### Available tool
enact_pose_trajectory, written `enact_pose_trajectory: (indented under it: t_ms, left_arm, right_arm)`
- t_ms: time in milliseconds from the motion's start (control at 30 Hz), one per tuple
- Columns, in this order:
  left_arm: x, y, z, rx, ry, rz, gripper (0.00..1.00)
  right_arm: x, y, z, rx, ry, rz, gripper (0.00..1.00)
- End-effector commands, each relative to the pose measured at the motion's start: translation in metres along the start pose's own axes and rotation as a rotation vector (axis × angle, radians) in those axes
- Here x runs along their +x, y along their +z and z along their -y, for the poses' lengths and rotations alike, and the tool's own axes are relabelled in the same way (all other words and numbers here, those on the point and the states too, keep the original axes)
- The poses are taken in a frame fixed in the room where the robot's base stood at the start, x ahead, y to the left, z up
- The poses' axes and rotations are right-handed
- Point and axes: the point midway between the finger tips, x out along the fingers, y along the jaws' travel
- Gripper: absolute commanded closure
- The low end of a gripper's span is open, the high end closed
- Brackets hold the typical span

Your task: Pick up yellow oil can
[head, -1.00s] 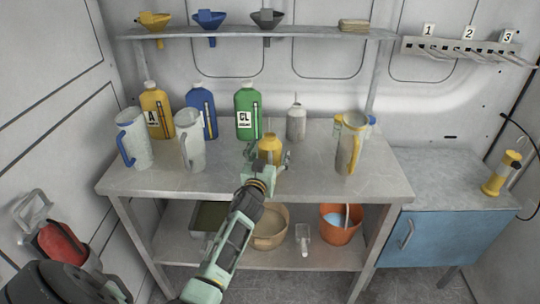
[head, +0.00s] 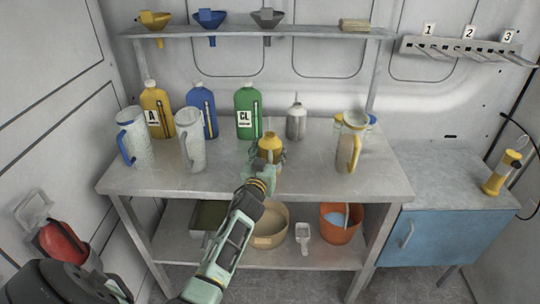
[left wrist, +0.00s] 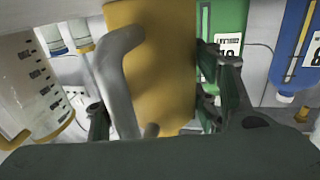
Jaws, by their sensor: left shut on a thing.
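The yellow oil can (head: 269,145) stands near the middle of the metal workbench (head: 310,178), in front of the green bottle. It also fills the middle of the left wrist view (left wrist: 165,60), with its grey handle (left wrist: 118,70) towards the camera. My left gripper (head: 268,160) reaches in from the front and is shut around the can, one finger on each side. The can's lower part is hidden by the gripper in the head view. I cannot tell whether its base touches the bench. My right gripper is not in view.
Yellow (head: 154,110), blue (head: 203,112) and green (head: 248,111) bottles stand behind. Clear jugs stand left (head: 190,140) and right (head: 348,142), with a grey can (head: 296,121) behind. Funnels sit on the upper shelf (head: 330,33). The bench's front right is clear.

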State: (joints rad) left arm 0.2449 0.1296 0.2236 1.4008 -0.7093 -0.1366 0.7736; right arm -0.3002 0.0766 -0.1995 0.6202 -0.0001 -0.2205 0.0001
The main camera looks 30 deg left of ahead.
Motion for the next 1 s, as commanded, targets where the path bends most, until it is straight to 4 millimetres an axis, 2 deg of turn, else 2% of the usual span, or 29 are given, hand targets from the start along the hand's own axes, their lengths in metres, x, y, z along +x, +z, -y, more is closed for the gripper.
enact_pose_trajectory:
  t_ms: [267, 367, 500, 567, 800, 1000]
  left_arm:
    - [0.001, -0.01, 0.0, 0.001, 0.0, -0.005, 0.81]
    - [0.001, -0.022, 0.001, 0.003, 0.001, -0.007, 0.81]
    - [0.0, -0.049, 0.0, 0.003, 0.003, -0.009, 0.81]
    - [-0.005, -0.051, -0.018, -0.005, 0.005, -0.007, 0.81]
    - [-0.023, -0.083, -0.069, -0.007, 0.004, -0.007, 0.81]
    - [-0.033, -0.102, -0.098, -0.004, 0.002, -0.005, 0.81]
  right_arm:
    - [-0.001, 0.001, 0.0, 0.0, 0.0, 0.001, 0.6]
    - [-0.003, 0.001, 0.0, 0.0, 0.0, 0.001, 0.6]
    - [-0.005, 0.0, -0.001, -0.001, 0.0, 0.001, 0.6]
    - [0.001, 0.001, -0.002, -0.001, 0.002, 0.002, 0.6]
    - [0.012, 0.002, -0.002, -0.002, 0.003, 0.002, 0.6]
    - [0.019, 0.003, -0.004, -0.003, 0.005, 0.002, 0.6]
